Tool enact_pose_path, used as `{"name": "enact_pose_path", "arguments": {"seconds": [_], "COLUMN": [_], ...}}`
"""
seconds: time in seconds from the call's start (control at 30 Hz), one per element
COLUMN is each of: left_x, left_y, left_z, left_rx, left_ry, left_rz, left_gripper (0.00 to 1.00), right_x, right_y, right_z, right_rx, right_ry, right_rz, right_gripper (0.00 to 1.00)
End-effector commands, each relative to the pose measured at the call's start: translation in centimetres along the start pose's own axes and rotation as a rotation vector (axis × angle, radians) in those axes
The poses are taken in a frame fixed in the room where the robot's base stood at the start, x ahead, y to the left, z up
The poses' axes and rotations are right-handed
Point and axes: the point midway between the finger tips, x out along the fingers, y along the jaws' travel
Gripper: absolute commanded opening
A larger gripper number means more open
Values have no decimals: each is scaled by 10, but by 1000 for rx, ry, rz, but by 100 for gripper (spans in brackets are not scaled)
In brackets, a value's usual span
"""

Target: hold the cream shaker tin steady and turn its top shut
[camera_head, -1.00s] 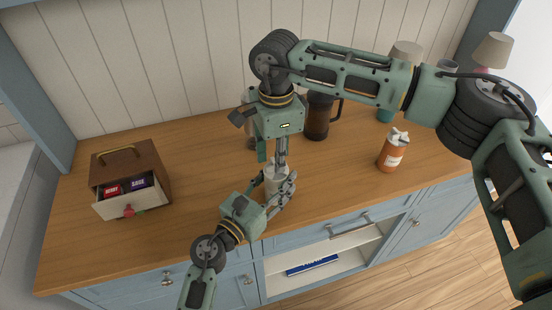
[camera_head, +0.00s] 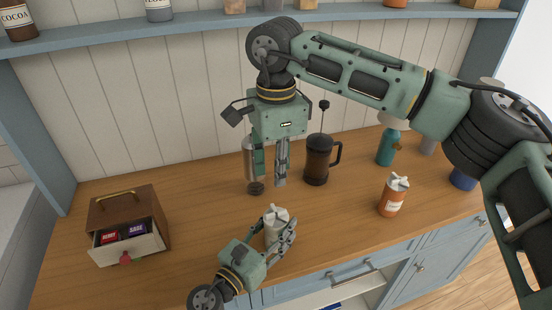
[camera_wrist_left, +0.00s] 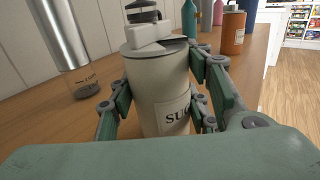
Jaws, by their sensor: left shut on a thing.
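The cream shaker tin (camera_head: 276,235) stands upright at the counter's front, with a label reading "SUG" in the left wrist view (camera_wrist_left: 160,95). Its top (camera_head: 276,212) has a raised pale bar, which shows in the left wrist view (camera_wrist_left: 150,32) beside a dark grey surface; I cannot tell how far it is turned. My left gripper (camera_head: 279,238) is shut on the tin's body, a finger on each side. My right gripper (camera_head: 272,170) points down behind and above the tin, apart from its top. Its fingers look spread, with nothing between them.
An orange tin (camera_head: 391,200) stands to the right. A dark press pot (camera_head: 318,160) and a metal cylinder (camera_head: 249,150) stand behind the right gripper. A brown box (camera_head: 122,215) with an open drawer is at left. Counter between box and tin is clear.

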Motion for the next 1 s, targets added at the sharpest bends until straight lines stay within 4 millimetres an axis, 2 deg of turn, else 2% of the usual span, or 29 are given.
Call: {"name": "enact_pose_path", "arguments": {"seconds": [0.03, 0.27, 0.63, 0.77, 1.0], "left_x": [0, 0, -4, -20, -72], "left_y": [0, 0, 0, 0, 0], "left_z": [0, 0, -1, -2, -2], "left_rx": [0, 0, 0, 1, 0], "left_ry": [1, 1, 2, 3, 5], "left_rz": [0, 0, 0, 1, -1], "left_gripper": [46, 66, 66, 66, 66], "right_x": [0, 0, 0, 0, 0], "right_y": [0, 0, 0, 0, 0], "right_z": [0, 0, 0, 0, 0], "right_rx": [0, 0, 0, 0, 0], "right_ry": [0, 0, 0, 0, 0], "right_rz": [0, 0, 0, 0, 0], "right_gripper": [25, 25, 25, 25, 25]}}
